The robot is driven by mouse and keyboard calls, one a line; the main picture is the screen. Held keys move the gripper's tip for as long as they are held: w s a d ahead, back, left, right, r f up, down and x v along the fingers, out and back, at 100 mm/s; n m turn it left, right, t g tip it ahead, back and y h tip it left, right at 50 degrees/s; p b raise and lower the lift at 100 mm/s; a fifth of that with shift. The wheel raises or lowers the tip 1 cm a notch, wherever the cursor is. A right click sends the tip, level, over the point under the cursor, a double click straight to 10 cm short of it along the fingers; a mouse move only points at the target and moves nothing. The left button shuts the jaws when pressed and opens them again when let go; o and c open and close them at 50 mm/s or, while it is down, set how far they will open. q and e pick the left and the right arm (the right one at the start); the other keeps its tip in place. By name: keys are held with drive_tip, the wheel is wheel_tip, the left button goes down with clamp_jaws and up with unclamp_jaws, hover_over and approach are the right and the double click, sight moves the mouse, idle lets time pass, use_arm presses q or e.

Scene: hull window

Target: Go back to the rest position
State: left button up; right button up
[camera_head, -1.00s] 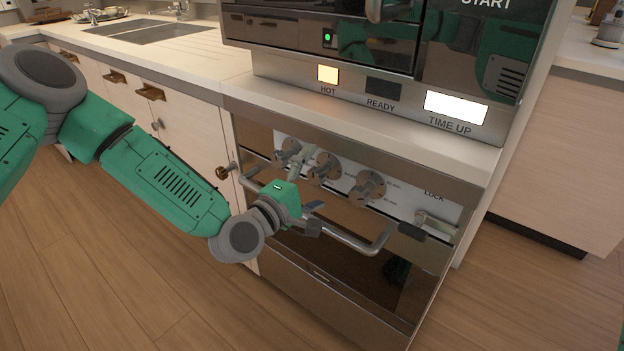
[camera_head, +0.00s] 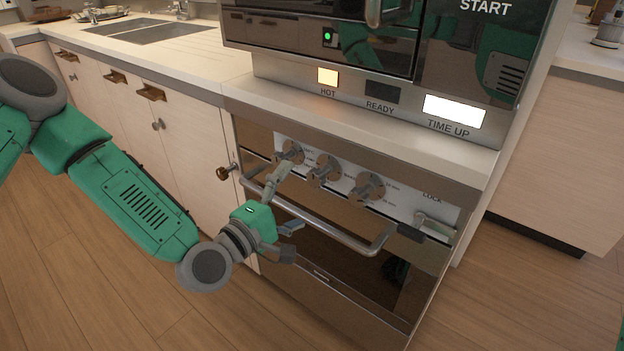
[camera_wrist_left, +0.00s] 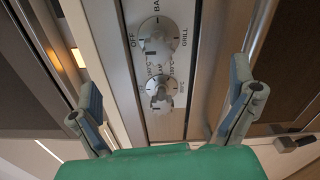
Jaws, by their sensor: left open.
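My left gripper (camera_head: 286,198) is open and empty in front of the oven's control panel, near the left end of the oven handle. In the left wrist view its two fingers (camera_wrist_left: 165,85) stand wide apart, with nothing between them but the panel behind. The knobs there are the left knob (camera_head: 290,152), the middle knob (camera_head: 324,171) and the right knob (camera_head: 367,189). One finger overlaps the area just below the left knob in the head view; I cannot tell any contact. My right gripper is not in view.
The oven handle (camera_head: 345,240) juts out close to my left gripper. A lock lever (camera_head: 432,227) sits at the panel's right. Above are lit HOT (camera_head: 328,77) and TIME UP (camera_head: 454,111) panels; READY (camera_head: 382,90) is dark. Floor (camera_head: 90,290) at the left is clear.

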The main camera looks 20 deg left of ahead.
use_arm(q)
drive_tip(key=shift+s, duration=0.1)
idle(0.3)
drive_tip(key=s+d+f+m+g+p, duration=0.35)
drive_tip(key=s+f+m+g, duration=0.5)
drive_tip(key=s+f, duration=0.45)
drive_tip(key=s+a+f+m+g+y+p, duration=0.1)
drive_tip(key=s+a+f+m+g+y, duration=0.1)
drive_tip(key=s+a, duration=0.4)
drive_tip(key=s+a+f+m+g+y+p, duration=0.1)
drive_tip(key=s+a+f+m+g+y, duration=0.2)
drive_tip(key=s+a+m+g, duration=0.3)
drive_tip(key=s+y, duration=0.1)
drive_tip(key=s, duration=0.4)
drive_tip(key=shift+a+f, duration=0.15)
drive_tip(key=shift+a, duration=0.15)
